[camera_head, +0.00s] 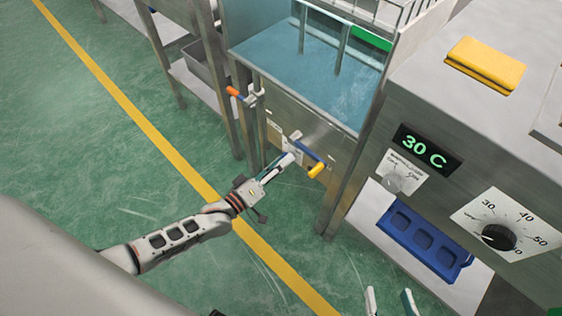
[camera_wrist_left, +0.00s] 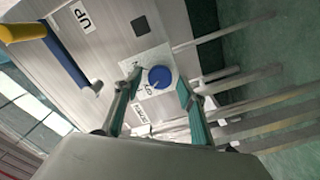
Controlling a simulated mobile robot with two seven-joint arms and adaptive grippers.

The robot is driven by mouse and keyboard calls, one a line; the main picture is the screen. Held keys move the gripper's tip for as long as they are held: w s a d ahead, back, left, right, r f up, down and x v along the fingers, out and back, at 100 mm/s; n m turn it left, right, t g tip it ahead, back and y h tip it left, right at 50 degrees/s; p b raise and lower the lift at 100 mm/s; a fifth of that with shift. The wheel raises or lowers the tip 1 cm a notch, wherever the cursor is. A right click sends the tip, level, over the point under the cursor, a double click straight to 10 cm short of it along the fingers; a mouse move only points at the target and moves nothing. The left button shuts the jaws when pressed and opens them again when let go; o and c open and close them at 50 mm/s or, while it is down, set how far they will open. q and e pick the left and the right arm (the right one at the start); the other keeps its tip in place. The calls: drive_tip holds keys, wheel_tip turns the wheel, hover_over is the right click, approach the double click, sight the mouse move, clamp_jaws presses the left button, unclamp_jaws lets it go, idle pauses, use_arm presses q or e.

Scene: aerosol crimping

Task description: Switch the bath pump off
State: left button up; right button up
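A round blue knob (camera_wrist_left: 160,77) sits on a white label plate on the bath's steel front. In the left wrist view it shows between the fingertips of my left gripper (camera_wrist_left: 159,82), which are apart on both sides of it. I cannot tell whether they touch it. In the head view my left gripper (camera_head: 284,167) is at the bath's front, and it hides the knob. My right gripper (camera_head: 390,300) shows only its two spread fingertips at the bottom edge. The water bath (camera_head: 320,75) stands at the top middle. Which way the knob points is unclear.
A blue lever with a yellow grip (camera_head: 316,170) juts out close beside my left gripper; an orange-tipped valve (camera_head: 234,92) is further left. A cabinet at right has a 30 C display (camera_head: 428,150), a small knob (camera_head: 391,183) and a black dial (camera_head: 498,237).

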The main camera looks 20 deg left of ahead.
use_arm(q)
drive_tip(key=v, duration=1.2)
drive_tip(key=shift+r, duration=0.1)
idle(0.4)
